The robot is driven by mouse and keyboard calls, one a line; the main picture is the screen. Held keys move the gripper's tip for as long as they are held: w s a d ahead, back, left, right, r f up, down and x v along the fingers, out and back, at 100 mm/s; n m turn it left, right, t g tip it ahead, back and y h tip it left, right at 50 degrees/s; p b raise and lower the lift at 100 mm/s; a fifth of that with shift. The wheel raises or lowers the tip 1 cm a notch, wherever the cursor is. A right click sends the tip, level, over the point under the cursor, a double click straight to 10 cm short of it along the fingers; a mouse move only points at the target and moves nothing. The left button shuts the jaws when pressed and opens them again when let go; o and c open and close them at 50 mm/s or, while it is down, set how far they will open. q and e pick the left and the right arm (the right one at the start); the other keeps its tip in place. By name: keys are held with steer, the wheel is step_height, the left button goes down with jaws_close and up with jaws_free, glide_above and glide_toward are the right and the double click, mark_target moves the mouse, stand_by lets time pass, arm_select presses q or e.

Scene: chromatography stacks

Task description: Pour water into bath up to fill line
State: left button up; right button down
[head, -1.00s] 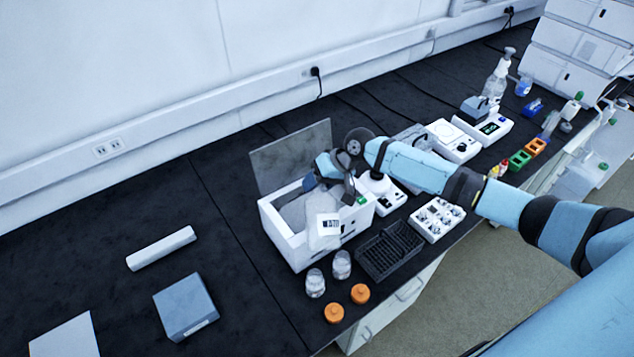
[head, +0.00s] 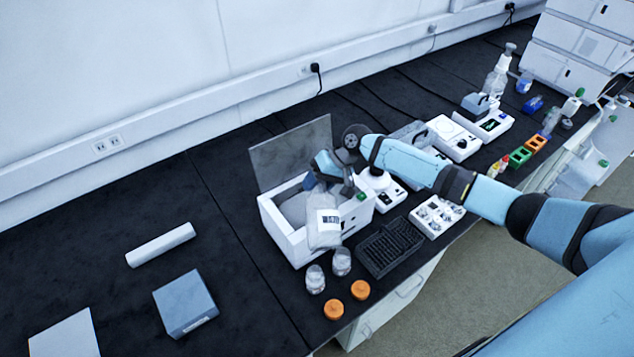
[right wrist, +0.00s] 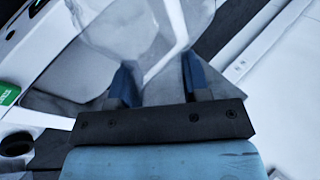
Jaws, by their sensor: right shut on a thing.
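The bath (head: 285,238) is a white open-topped box with its grey lid (head: 292,152) raised at the back. My right gripper (head: 336,178) is over the bath's right part, shut on a translucent container (head: 322,238) with a white label. The container is tilted over the bath's opening and front wall. In the right wrist view my gripper's two blue fingers (right wrist: 158,82) are on either side of the clear container (right wrist: 130,35). I cannot make out the water level, any stream or the fill line. My left gripper is not in view.
Two clear jars (head: 315,279) and two orange caps (head: 334,310) stand in front of the bath. A black rack (head: 390,246) and a white tray of small items (head: 437,216) lie to its right.

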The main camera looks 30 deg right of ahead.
steer(key=shift+f, duration=0.15)
stand_by(0.3)
steer(key=shift+w+f+g+y+b, duration=0.2)
steer(key=shift+f+g+y+b, duration=0.1)
steer(key=shift+f+g, duration=0.35)
steer(key=shift+f, duration=0.1)
steer(key=shift+w+d+f+m+g+b, duration=0.1)
steer(key=shift+f+m+g+b, duration=0.3)
steer(key=shift+f, duration=0.2)
steer(key=shift+w+f+g+y+b, duration=0.2)
steer(key=shift+f+g+y+b, duration=0.2)
steer(key=shift+f+b, duration=0.3)
steer(key=shift+f, duration=0.1)
